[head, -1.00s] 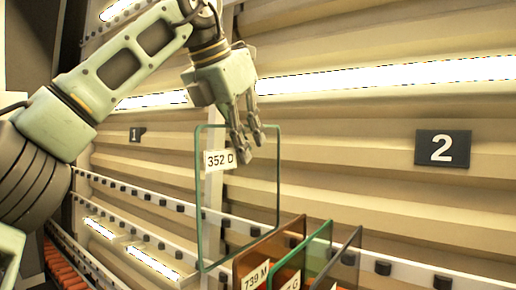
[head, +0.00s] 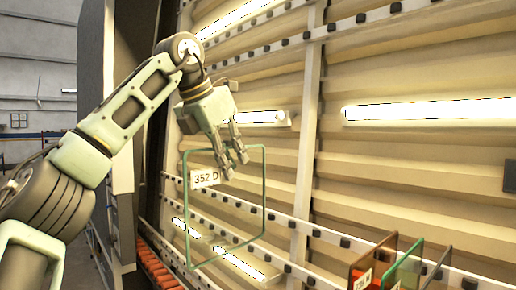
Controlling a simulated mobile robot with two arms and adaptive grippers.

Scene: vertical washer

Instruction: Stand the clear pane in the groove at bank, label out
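The clear pane (head: 226,215) has a green-edged outline and a white label reading 352 D near its upper left corner. The label faces me. My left gripper (head: 235,163) is shut on the pane's top edge and holds it upright, hanging in the air in front of the washer. The pane's lower edge shows against the rails and lit strips behind it. I cannot see a groove that I can tell is the one at the bank. My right gripper is out of view.
An amber pane (head: 369,266), a green-edged pane (head: 405,267) and a dark pane (head: 437,272) stand upright at the lower right. A white rail (head: 328,235) with black blocks runs behind them. Orange rollers (head: 158,270) lie at the lower left. A dark sign (head: 510,176) is cut off at the right edge.

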